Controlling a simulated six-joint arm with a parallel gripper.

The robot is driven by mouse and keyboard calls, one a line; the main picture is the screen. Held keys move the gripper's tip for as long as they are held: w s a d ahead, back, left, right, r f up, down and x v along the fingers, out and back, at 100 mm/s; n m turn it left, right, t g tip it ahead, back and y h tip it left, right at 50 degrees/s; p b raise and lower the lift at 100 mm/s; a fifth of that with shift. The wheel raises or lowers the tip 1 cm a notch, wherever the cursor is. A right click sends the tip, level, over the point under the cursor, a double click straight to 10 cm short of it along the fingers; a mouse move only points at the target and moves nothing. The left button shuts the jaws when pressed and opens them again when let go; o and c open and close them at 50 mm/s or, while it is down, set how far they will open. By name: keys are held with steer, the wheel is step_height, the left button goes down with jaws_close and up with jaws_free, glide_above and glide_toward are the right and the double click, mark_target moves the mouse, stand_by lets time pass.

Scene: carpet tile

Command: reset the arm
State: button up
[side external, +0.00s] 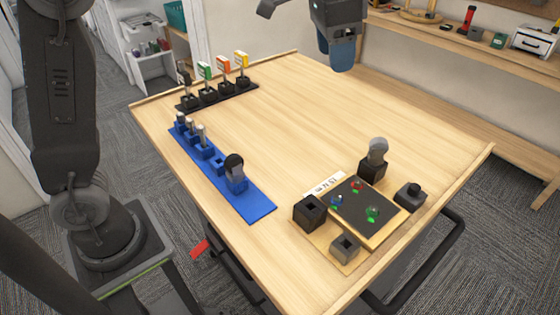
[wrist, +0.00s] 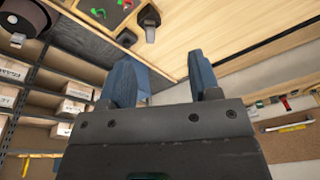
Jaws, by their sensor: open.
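My gripper (side external: 341,58) hangs above the far edge of the wooden table (side external: 290,120) in the side external view, with blue fingers. In the wrist view my gripper (wrist: 163,72) shows its two blue fingers spread apart with nothing between them. It touches nothing on the table. The table's edge and part of a dark board lie beyond the fingers in the wrist view.
A blue rack (side external: 258,206) holding several pieces stands at left, behind it a black rack (side external: 212,102) with coloured-topped tools. A dark board (side external: 385,222) with small coloured parts lies front right, with dark blocks around it. The table's middle and far right are clear.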

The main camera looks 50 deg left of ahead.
steer(key=s+a+f+n+t, duration=0.1)
steer(key=s+a+f+n, duration=0.1)
steer(key=s, duration=0.5)
steer(key=s+a+f+n+t, duration=0.1)
steer(key=s+a+f, duration=0.3)
steer(key=s, duration=0.4)
steer(key=s+a+f+n+t, duration=0.1)
steer(key=s+a+f+n, duration=0.1)
steer(key=s, duration=0.6)
steer(key=shift+a+f+n+t, duration=0.3)
steer(key=shift+a+f+n, duration=0.15)
steer(key=shift+f, duration=0.5)
